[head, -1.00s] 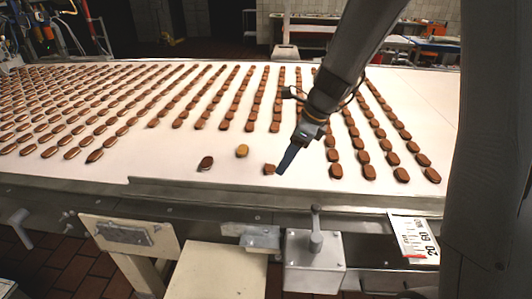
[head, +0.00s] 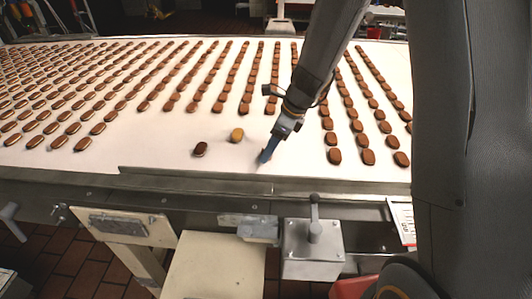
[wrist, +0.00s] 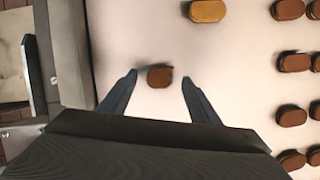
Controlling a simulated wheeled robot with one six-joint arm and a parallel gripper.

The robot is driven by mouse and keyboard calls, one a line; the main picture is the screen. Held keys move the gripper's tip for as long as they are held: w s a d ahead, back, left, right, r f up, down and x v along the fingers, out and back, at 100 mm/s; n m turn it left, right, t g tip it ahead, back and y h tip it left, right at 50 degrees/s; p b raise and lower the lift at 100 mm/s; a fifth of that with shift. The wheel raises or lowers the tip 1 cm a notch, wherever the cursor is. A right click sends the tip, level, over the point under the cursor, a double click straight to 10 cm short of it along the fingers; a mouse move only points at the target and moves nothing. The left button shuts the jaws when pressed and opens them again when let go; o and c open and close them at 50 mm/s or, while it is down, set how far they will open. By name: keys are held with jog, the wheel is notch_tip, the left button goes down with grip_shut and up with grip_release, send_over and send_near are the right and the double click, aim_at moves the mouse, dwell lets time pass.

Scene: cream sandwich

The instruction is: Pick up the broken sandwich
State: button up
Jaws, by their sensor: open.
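The broken sandwich (wrist: 159,76) is a short brown piece on the white belt, and it shows in the wrist view between the two fingertips. My gripper (wrist: 158,80) is open, with one blue finger on each side of the piece and a gap to each. I cannot tell the height of the fingertips above the belt. In the head view my gripper (head: 267,154) points down at the belt and hides most or all of the piece.
A tan sandwich (head: 237,135) and a dark sandwich (head: 200,148) lie loose to the left of my gripper. Rows of brown sandwiches (head: 368,157) stand to the right and behind. The belt's metal edge (head: 200,182) runs along the front.

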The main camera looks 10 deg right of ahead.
jog(key=shift+w+a+f, duration=0.1)
jog(key=shift+f, duration=0.35)
jog(key=c, duration=1.1)
